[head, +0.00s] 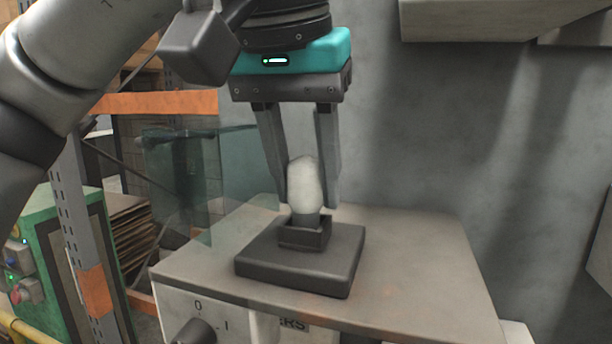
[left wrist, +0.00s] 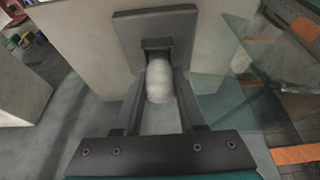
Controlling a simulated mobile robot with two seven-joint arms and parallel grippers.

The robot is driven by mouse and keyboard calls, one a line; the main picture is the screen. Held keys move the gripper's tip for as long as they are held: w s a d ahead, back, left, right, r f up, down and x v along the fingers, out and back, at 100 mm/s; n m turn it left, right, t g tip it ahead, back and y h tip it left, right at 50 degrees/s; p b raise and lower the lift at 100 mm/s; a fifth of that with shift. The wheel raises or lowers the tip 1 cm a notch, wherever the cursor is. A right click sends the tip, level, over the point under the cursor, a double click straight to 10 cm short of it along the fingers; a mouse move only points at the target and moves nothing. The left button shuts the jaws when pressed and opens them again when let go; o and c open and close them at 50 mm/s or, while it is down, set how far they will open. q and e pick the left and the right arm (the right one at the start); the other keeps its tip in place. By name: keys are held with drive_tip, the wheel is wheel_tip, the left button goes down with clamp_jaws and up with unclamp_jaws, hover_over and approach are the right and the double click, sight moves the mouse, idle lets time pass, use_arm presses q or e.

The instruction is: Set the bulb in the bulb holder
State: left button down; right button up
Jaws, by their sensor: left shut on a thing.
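The white bulb (head: 306,183) is upright between the fingers of my left gripper (head: 307,200), which is shut on it. The bulb holder (head: 270,254) is a dark square base with a small raised socket, lying on the grey table top. In the left wrist view the bulb (left wrist: 159,82) is between the two fingers, in line with the socket of the holder (left wrist: 128,28). My right gripper is not in view.
The table top (head: 430,255) is bare around the holder. A transparent panel (head: 180,180) stands at its left. A knob (head: 195,332) is on the front below. A grey wall is behind, and a shelf with orange beams (head: 160,102) is at the left.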

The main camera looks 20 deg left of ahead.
use_arm(q)
drive_tip(key=shift+f, duration=0.15)
drive_tip(key=shift+c, duration=2.4)
unclamp_jaws()
drive_tip(key=v, duration=1.2)
drive_tip(key=shift+s, duration=0.1)
